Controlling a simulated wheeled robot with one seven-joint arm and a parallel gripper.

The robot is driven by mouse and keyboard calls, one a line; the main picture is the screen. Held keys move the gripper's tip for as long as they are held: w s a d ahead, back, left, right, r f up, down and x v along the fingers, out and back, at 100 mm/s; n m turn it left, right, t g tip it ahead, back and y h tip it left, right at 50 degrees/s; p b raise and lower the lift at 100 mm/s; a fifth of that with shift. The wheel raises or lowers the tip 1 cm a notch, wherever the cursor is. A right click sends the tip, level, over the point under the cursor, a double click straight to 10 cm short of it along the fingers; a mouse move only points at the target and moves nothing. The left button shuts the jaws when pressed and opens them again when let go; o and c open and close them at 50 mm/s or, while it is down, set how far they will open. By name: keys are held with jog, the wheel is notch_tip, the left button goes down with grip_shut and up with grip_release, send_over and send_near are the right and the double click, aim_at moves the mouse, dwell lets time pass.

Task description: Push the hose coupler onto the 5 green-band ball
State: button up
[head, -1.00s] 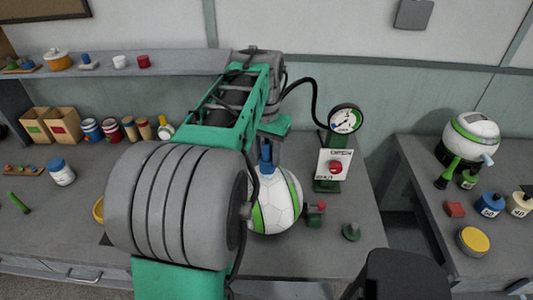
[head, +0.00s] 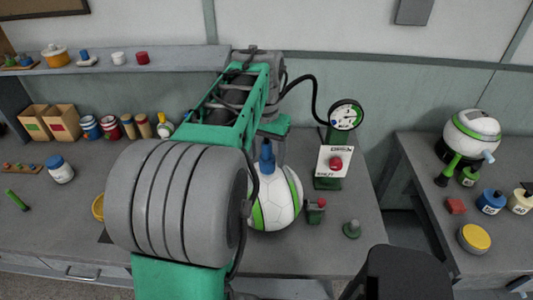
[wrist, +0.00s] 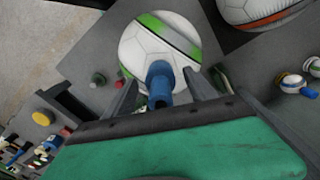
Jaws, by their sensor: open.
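The white ball with green bands (head: 276,205) sits on the bench, partly hidden by my arm. It also shows in the wrist view (wrist: 150,48). The blue hose coupler (head: 267,158) stands upright at the top of this ball; in the wrist view it (wrist: 158,84) appears against the ball. I cannot tell if it is seated. My gripper (wrist: 160,78) is open, with one finger on each side of the coupler and gaps visible. In the head view my gripper is mostly hidden by the arm. A black hose (head: 314,92) runs to a gauge (head: 345,115).
A panel with a red knob (head: 335,163) stands right of the ball, near a small red-topped fitting (head: 316,205) and a grey-green knob (head: 352,229). Another green-banded ball (head: 472,138) sits on the right bench. An orange-banded ball (wrist: 262,8) is at the wrist view's top.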

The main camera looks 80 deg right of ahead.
aim_at(266, 143)
jog(key=shift+r, duration=0.15)
notch_tip(266, 143, up, 8)
jog(key=shift+a+f, duration=0.1)
jog(key=shift+f, duration=0.1)
dwell(0.4)
